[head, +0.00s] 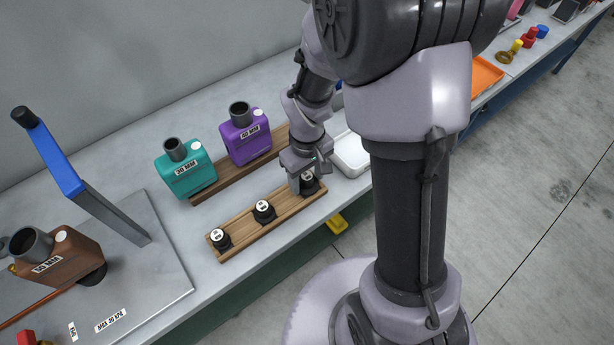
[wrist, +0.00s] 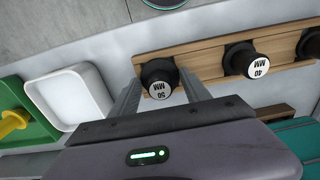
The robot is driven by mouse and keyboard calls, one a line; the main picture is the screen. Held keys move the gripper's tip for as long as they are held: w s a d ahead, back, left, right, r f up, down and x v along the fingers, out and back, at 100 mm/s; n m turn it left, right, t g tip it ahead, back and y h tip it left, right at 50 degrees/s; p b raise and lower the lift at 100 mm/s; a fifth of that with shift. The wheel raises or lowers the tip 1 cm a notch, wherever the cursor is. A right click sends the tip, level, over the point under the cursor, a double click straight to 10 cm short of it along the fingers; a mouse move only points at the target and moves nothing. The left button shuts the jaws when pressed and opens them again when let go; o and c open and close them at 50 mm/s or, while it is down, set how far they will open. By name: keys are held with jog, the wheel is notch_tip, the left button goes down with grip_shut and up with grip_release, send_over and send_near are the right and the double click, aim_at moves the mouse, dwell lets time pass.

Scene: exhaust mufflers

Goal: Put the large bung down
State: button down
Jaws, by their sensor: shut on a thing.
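The large bung (wrist: 160,86) is black with a white cap marked 50 MM. My gripper (wrist: 159,83) is shut on it, one finger on each side. In the head view the large bung (head: 310,183) is at the right end of the light wooden rack (head: 245,236), partly hidden by my gripper (head: 302,184). It looks upright; I cannot tell whether its base touches the rack. A bung marked 40 MM (wrist: 244,62) stands in the middle of the rack, and a smaller-looking bung (head: 220,239) stands at the left end.
Behind the rack, a teal muffler (head: 186,172) and a purple muffler (head: 246,140) stand on a dark wooden board (head: 209,191). A white tray (head: 350,156) lies just right of the rack. A brown muffler (head: 62,258) sits on a metal plate at left.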

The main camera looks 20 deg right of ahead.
jog(key=shift+f, duration=0.2)
jog(key=c, duration=0.5)
grip_release()
notch_tip(320, 180, up, 13)
jog(key=p, duration=0.6)
notch_tip(320, 180, up, 11)
jog(key=m+t, duration=0.3)
jog(key=m, duration=0.1)
send_over(307, 176)
jog(key=s+a, duration=0.2)
jog(key=s, duration=0.3)
jog(key=s+a+r+m+t+y, duration=0.25)
jog(key=s+r+m, duration=0.2)
jog(key=s, duration=0.35)
jog(key=f+b, duration=0.2)
jog(key=b, duration=0.1)
jog(key=f+b, duration=0.1)
jog(key=b, duration=0.1)
jog(key=shift+w+d+f+n+h, duration=0.1)
jog(key=shift+d+f+n+h, duration=0.2)
jog(key=shift+f, duration=0.1)
